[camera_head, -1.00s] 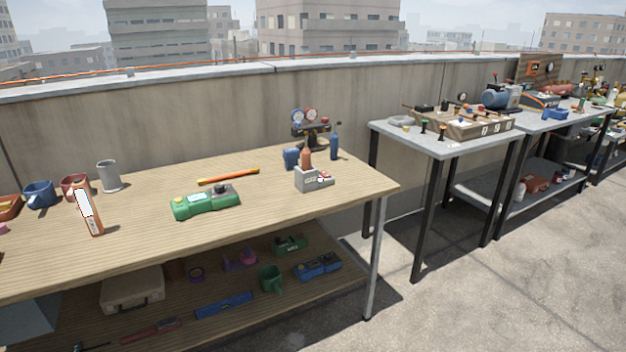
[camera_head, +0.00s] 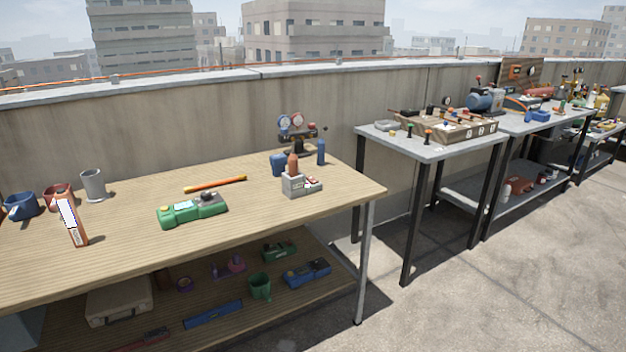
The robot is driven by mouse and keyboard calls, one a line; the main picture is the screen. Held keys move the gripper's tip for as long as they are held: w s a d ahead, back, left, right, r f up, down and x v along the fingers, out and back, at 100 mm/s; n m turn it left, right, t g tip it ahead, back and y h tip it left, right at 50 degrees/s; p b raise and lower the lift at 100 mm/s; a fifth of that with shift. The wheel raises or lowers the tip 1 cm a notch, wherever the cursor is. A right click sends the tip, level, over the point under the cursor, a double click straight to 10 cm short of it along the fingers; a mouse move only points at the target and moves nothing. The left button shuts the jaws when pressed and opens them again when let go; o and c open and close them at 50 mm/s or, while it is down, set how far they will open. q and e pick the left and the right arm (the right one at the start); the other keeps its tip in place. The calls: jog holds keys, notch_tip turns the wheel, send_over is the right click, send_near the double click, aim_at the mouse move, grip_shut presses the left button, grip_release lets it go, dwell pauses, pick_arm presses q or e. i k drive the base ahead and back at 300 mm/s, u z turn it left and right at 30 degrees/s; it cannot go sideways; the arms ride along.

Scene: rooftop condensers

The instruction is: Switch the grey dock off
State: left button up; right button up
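A small grey dock (camera_head: 293,187) stands near the right end of the wooden workbench (camera_head: 130,251). A brown-orange rounded piece (camera_head: 293,165) stands upright in its taller left part. Its lower right part carries small reddish and pale controls (camera_head: 312,182), too small to read as on or off. Neither of my grippers shows in the head view.
On the bench, a green device (camera_head: 192,210), an orange stick (camera_head: 215,184), blue bottle (camera_head: 321,152), blue cup (camera_head: 278,164) and gauge set (camera_head: 299,130) surround the dock. Grey tables stand to the right. Concrete floor (camera_head: 480,290) in front of them is clear.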

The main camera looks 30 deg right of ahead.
aim_at(311, 179)
jog(key=z, duration=1.95)
jog(key=i, duration=2.5)
jog(key=u, duration=2.9)
